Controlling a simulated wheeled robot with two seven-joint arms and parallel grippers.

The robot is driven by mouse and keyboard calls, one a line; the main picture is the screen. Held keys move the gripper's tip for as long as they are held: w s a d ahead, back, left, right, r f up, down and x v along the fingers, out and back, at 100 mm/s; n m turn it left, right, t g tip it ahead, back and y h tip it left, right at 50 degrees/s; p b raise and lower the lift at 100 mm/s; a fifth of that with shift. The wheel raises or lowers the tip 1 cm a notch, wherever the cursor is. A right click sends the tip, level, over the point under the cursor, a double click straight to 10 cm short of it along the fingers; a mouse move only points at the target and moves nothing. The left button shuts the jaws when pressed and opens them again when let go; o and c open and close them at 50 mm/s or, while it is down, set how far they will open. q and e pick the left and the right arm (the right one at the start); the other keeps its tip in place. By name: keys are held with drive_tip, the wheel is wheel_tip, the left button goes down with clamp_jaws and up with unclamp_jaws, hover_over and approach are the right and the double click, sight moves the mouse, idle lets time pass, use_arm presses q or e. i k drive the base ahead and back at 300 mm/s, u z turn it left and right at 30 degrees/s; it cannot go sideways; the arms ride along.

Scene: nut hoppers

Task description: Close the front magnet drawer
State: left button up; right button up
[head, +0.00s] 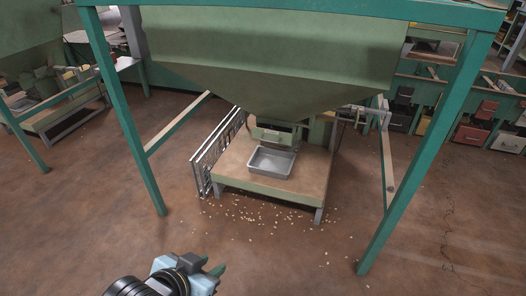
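A small green drawer front with a pale handle, likely the magnet drawer (268,134), sits under the green hopper (270,60), just behind a grey tray. From here I cannot tell how far it is pulled out. My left gripper (215,268) is at the bottom of the head view, left of centre, well in front of the hopper and apart from the drawer. Its fingers are small and partly hidden by its own body, so I cannot tell whether they are open. My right gripper is not in view.
The grey tray (271,161) rests on a low wooden table (234,165) below the drawer. Teal frame legs (130,125) (425,150) stand on both sides. A metal railing (214,152) stands left of the table. Nuts lie scattered on the floor; the floor in front is otherwise free.

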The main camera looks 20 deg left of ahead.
sight(277, 135)
drive_tip(key=u, duration=0.65)
drive_tip(key=i, duration=1.1)
drive_tip(key=z, duration=0.5)
